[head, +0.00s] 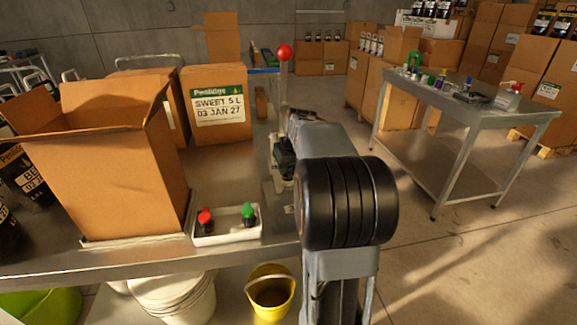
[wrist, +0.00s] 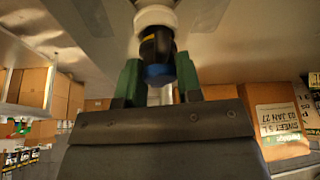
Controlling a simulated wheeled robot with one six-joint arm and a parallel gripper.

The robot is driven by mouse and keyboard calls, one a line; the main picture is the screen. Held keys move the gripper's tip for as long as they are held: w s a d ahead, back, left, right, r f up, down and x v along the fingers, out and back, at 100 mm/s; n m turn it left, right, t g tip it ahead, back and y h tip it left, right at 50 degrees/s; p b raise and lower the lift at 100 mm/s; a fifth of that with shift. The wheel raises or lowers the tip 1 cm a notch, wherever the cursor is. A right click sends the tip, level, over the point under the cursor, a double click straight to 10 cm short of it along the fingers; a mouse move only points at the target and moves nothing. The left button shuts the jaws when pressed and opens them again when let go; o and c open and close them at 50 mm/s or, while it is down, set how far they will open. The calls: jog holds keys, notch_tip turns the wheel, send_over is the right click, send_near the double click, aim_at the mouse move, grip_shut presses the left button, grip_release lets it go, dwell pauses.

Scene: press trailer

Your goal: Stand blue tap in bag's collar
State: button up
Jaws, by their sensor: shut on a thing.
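In the wrist view, which is upside down, my gripper (wrist: 159,72) has its green fingers shut on the blue tap (wrist: 157,48). The tap has a dark body, with its blue part between the fingers. A white ring (wrist: 155,17) lies just beyond the tap's far end, over a metal surface. I cannot tell whether this ring is the bag's collar or whether the tap is seated in it. In the head view my own arm hides the gripper, the tap and any collar.
A white tray (head: 228,238) holds a red-topped tap (head: 206,217) and a green-topped tap (head: 248,212). A red-knobbed lever (head: 284,53) stands upright beside my arm. An open carton (head: 112,165) stands at left, a labelled carton (head: 217,130) behind. A side table (head: 480,105) is at right.

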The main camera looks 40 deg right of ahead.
jog(key=shift+f, duration=0.2)
jog(key=o, duration=1)
jog(key=shift+r, duration=0.1)
jog(key=p+v, duration=0.1)
jog(key=v, duration=1.2)
jog(key=shift+s+r, duration=0.1)
jog(key=shift+r, duration=0.25)
